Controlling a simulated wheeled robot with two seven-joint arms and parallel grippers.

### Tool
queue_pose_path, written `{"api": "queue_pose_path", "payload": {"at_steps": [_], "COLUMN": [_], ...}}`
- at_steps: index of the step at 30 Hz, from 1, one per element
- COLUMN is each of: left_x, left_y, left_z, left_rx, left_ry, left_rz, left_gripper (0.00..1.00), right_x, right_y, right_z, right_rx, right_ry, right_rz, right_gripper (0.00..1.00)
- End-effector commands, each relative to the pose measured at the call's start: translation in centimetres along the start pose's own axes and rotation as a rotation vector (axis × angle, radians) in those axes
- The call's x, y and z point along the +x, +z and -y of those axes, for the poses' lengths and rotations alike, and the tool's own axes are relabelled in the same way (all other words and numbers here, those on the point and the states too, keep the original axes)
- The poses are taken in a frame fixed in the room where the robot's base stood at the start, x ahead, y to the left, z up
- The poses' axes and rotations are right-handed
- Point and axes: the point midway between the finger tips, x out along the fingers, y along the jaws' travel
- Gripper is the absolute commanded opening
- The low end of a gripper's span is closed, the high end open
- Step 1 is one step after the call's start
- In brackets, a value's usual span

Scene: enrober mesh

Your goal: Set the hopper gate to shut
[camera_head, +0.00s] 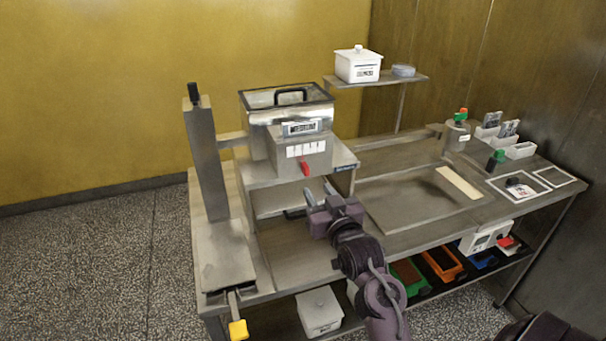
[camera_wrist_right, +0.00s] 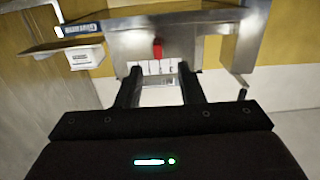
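The hopper (camera_head: 286,112) is a metal box with a clear, dark-framed lid, on the machine at the back left of the bench. A red gate lever (camera_head: 305,168) hangs at the lower edge of its front, under a white marked label (camera_head: 306,147). The marks are too small to read. In the right wrist view, upside down, the red lever (camera_wrist_right: 157,48) shows near the label's middle. My right gripper (camera_head: 317,188) is open and empty, in front of and below the lever. Its fingertips (camera_wrist_right: 160,73) are spread in the wrist view, apart from the lever. My left gripper is out of view.
A tall metal column (camera_head: 205,155) stands left of the hopper. A yellow-handled part (camera_head: 238,328) sticks out at the front. A shelf (camera_head: 410,79) holds a white lidded tub (camera_head: 358,65). Small bottles and white bins stand at the right. Crates sit underneath.

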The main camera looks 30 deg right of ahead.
Motion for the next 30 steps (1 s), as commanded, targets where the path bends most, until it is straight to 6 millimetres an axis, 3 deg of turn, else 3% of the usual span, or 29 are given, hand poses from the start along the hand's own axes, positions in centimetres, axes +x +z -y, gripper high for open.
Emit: {"api": "queue_pose_path", "payload": {"at_steps": [6,16,28,30], "left_x": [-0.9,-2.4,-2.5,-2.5], "left_y": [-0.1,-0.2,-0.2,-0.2], "left_z": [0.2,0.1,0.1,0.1], "left_rx": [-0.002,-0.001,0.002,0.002], "left_ry": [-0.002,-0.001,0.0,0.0], "left_rz": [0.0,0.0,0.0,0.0], "left_gripper": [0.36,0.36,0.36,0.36], "right_x": [2.2,7.0,7.8,7.8], "right_y": [-0.9,-0.8,-0.6,-0.6], "right_z": [-0.3,-0.3,-0.3,-0.3], "right_rx": [0.003,0.003,0.002,0.002], "right_ry": [0.006,0.006,0.006,0.006], "right_rz": [-0.024,-0.02,-0.019,-0.019], "right_gripper": [0.35,0.35,0.35,0.25]}}
